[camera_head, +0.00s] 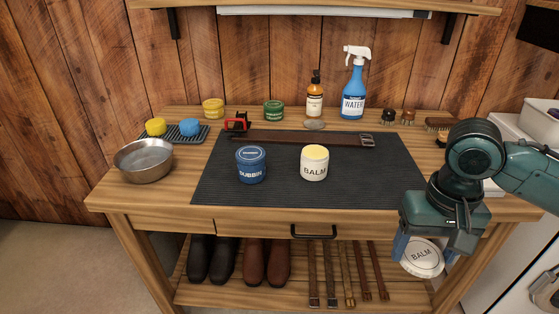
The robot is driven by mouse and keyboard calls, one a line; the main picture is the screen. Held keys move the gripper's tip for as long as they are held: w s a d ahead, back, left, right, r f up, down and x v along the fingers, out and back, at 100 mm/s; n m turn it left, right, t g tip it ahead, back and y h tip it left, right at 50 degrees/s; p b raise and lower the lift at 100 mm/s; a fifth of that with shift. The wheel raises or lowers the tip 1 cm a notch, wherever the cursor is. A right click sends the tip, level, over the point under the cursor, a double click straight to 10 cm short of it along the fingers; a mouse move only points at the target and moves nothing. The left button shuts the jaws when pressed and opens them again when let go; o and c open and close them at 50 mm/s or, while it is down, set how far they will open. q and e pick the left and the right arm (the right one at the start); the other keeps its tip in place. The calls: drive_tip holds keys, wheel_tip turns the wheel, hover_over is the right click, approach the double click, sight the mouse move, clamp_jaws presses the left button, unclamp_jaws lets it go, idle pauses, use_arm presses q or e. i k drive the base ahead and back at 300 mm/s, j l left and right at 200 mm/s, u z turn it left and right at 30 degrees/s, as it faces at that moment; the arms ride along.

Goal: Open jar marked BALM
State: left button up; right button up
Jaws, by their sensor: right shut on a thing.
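My right gripper (421,252) is in front of the table's right front edge, shut on a round white lid marked BALM (424,260). The lid is tilted, its lettered face toward the camera, and is apart from the jar. The gripper body hides part of the table edge. My left gripper is not in view.
A blue DUBBIN jar (251,165) stands left of the balm jar. Behind are a strap (300,138), an amber bottle (315,100) and a blue WATER spray bottle (354,92). A metal bowl (144,160) stands at the left. The mat's front is clear.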

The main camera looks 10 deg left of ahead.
sight(314, 160)
drive_tip(key=u, duration=0.4)
drive_tip(key=i+l+u, duration=0.1)
drive_tip(key=u, duration=0.3)
drive_tip(key=i+l+u, duration=0.1)
drive_tip(key=u, duration=0.3)
drive_tip(key=i+l, duration=0.35)
drive_tip(key=l, duration=0.3)
drive_tip(key=i+l, duration=0.2)
drive_tip(key=l, duration=0.1)
